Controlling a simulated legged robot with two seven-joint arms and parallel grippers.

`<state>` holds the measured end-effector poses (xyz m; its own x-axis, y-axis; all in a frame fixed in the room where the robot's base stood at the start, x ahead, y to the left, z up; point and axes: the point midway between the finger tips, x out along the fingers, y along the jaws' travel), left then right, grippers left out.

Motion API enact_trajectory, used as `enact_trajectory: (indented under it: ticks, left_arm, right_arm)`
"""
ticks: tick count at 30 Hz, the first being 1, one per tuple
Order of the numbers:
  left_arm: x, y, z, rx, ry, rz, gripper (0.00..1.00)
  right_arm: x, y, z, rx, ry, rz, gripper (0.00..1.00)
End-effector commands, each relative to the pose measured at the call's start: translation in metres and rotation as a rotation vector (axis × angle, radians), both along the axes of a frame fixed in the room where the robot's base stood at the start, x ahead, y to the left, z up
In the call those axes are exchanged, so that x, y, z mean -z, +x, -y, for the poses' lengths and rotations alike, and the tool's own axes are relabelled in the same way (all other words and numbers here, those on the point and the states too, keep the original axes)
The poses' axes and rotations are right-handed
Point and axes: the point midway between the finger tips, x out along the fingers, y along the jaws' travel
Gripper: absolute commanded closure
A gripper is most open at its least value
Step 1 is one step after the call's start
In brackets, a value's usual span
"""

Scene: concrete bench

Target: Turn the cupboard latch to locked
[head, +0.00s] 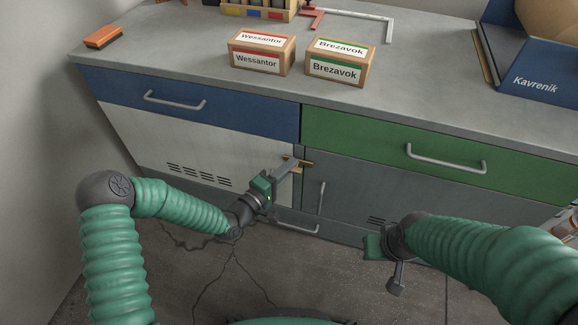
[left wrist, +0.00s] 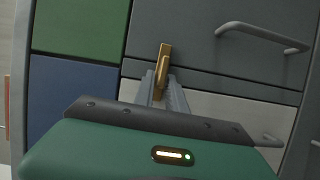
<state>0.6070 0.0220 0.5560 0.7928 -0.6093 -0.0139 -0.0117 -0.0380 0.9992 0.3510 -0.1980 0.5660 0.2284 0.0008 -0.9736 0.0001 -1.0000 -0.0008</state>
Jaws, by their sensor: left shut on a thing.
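The brass latch (head: 304,163) sits at the seam between the white cupboard door (head: 215,158) and the grey cupboard door (head: 400,195), just below the drawers. Its bar lies about level in the head view, across the seam. It also shows in the left wrist view (left wrist: 164,62), partly hidden by the fingers. My left gripper (head: 290,168) is shut on the latch from the front; its fingertips (left wrist: 163,82) are close together around the bar. My right gripper (head: 385,262) hangs low in front of the grey door, apart from it; its jaw gap is unclear.
A blue drawer (head: 190,103) and a green drawer (head: 440,158) are above the doors. On the bench (head: 190,40) stand an orange block (head: 103,36), a Wessantor box (head: 262,53), a Brezavok box (head: 340,62) and a blue Kavrenik bin (head: 535,85). Door handles (head: 321,197) stick out nearby.

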Motion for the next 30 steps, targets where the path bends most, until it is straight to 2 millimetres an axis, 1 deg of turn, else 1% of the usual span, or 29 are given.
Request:
enact_trajectory:
  ticks: [1, 9, 19, 20, 23, 30]
  left_arm:
    - [0.0041, -0.0002, -0.0023, -0.004, -0.011, -0.012, 1.0]
    - [0.0051, 0.0002, -0.0029, -0.005, -0.049, -0.022, 1.0]
    - [0.006, 0.0002, -0.003, -0.006, -0.049, -0.025, 1.0]
    - [0.006, 0.0002, -0.003, -0.006, -0.049, -0.025, 0.83]
    - [0.0056, 0.0002, -0.0028, -0.005, -0.05, -0.024, 0.69]
    - [0.0031, -0.0003, -0.0016, -0.003, -0.051, -0.019, 0.69]
  right_arm:
    - [0.0001, 0.0, 0.0, 0.0, 0.0, 0.0, 1.0]
    - [0.0, 0.0, 0.0, 0.0, 0.0, 0.0, 1.0]
    - [0.0001, 0.0, 0.0, 0.0, 0.0, 0.0, 1.0]
    - [0.0001, 0.0, 0.0, 0.0, 0.0, 0.0, 1.0]
    - [0.0001, 0.0, 0.0, 0.0, 0.0, 0.0, 1.0]
    - [-0.0003, 0.0, 0.0, 0.0, 0.0, 0.0, 1.0]
